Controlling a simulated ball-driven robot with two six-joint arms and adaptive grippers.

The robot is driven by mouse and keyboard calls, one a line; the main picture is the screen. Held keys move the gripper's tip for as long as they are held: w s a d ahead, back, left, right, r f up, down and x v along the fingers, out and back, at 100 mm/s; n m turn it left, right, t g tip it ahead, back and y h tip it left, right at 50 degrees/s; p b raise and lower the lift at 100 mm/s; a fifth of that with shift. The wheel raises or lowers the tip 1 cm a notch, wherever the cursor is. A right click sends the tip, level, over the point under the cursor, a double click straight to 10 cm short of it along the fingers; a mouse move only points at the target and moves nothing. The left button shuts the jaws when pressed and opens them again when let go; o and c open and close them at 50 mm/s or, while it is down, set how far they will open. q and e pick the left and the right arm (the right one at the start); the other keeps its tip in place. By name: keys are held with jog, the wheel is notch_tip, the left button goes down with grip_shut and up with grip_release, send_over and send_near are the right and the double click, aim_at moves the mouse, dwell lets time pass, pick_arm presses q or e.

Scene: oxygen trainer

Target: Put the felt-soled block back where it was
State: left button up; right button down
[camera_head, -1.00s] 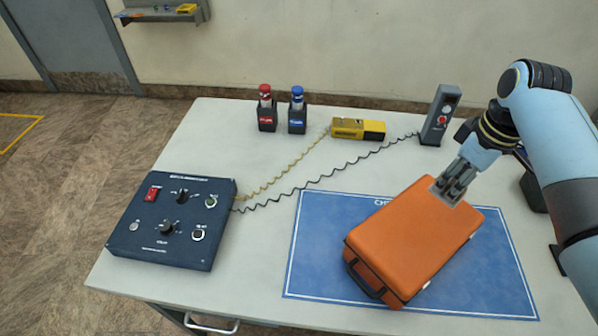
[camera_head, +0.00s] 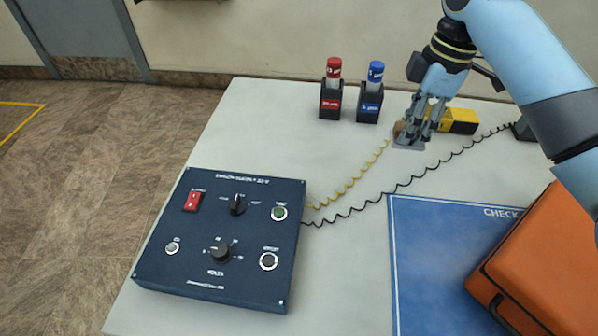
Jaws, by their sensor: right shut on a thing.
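My right gripper (camera_head: 418,122) comes in from the upper right. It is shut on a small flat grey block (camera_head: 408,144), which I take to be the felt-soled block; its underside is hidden. The block is in front of the left part of the yellow handheld unit (camera_head: 460,120), and the gripper hides part of that unit. I cannot tell whether the block touches the table. The orange case (camera_head: 550,262) lies on the blue mat (camera_head: 412,262) at the right, cut off by the picture edge. My left gripper is not in view.
A dark blue control box (camera_head: 222,262) sits at the table's front left, with a yellow and a black coiled cable leading from it. Red-capped (camera_head: 333,70) and blue-capped (camera_head: 375,74) bottles stand in black holders left of the gripper. The table between box and bottles is clear.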

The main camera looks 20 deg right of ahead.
jog(key=shift+s+d+f, duration=0.2)
jog(key=shift+d+f, duration=0.2)
jog(key=shift+f, duration=0.4)
jog(key=shift+s+f+b, duration=0.1)
jog(key=shift+f+b, duration=0.2)
jog(key=shift+b, duration=0.1)
send_over(344, 171)
jog(key=f, duration=0.7)
jog(key=shift+d+b, duration=0.25)
jog(key=shift+b, duration=0.15)
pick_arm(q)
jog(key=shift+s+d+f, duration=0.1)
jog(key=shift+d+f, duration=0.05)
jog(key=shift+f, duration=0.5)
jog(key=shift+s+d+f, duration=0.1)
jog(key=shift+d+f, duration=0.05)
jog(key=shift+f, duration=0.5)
pick_arm(e)
jog(key=shift+f, duration=1.95)
jog(key=shift+f, duration=0.15)
jog(key=c, duration=1)
grip_release()
